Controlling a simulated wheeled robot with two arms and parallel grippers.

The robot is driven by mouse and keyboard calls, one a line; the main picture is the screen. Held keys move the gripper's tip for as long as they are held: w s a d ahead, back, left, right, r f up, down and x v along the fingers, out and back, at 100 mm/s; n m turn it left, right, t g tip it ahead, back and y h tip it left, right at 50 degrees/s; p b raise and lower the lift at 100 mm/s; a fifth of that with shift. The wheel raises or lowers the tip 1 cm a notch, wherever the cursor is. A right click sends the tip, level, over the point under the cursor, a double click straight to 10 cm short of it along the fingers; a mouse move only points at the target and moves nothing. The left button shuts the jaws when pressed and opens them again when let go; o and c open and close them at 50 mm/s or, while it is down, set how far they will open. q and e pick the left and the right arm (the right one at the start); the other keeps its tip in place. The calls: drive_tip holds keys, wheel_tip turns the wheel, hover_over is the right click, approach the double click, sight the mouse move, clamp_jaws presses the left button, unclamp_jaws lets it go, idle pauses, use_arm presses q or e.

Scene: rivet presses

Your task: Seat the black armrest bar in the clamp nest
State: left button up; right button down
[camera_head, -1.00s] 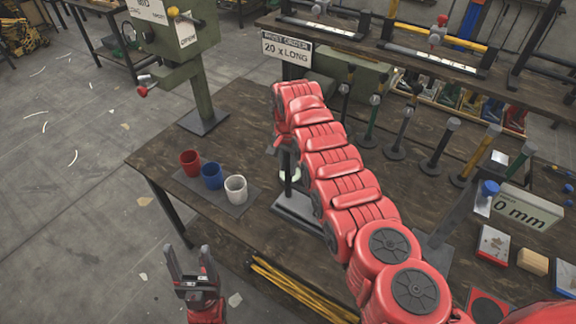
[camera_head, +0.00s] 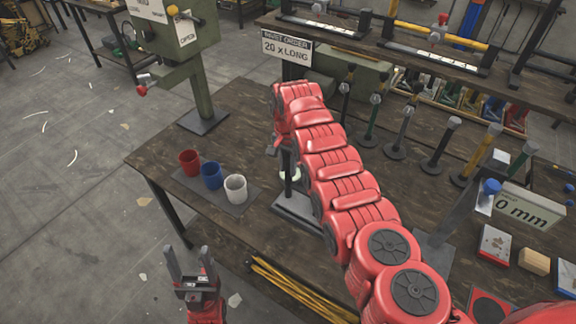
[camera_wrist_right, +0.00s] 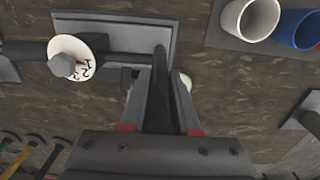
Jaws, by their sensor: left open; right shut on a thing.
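My right gripper (camera_wrist_right: 163,100) is shut on a black bar (camera_wrist_right: 160,85), whose narrow end shows between the fingers in the right wrist view. The bar's far end lies over or against a grey base plate (camera_wrist_right: 115,22) with a dark crossbar; contact cannot be told. The plate, likely the clamp nest, also shows in the head view (camera_head: 293,212) under a dark upright post. My red right arm covers much of this area and hides the held bar. My left gripper (camera_head: 187,252) is open and empty, beyond the bench's front edge.
A white numbered dial (camera_wrist_right: 75,55) sits on a shaft beside the plate. Red (camera_head: 189,162), blue (camera_head: 211,176) and white (camera_head: 236,188) cups stand left of it. A green press (camera_head: 195,75) stands behind. Several coloured upright bars stand right of my arm.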

drive_tip(key=shift+f+b, duration=0.55)
drive_tip(key=shift+f, duration=0.2)
drive_tip(key=c, duration=0.6)
unclamp_jaws()
drive_tip(key=shift+o, duration=0.2)
wheel_tip(320, 180, up, 8)
drive_tip(key=b, duration=0.3)
drive_tip(key=shift+r, duration=0.15)
drive_tip(key=shift+r+p, duration=0.4)
drive_tip(key=shift+r, duration=1.15)
wheel_tip(320, 180, up, 6)
drive_tip(key=p, duration=0.6)
drive_tip(key=shift+s, duration=0.1)
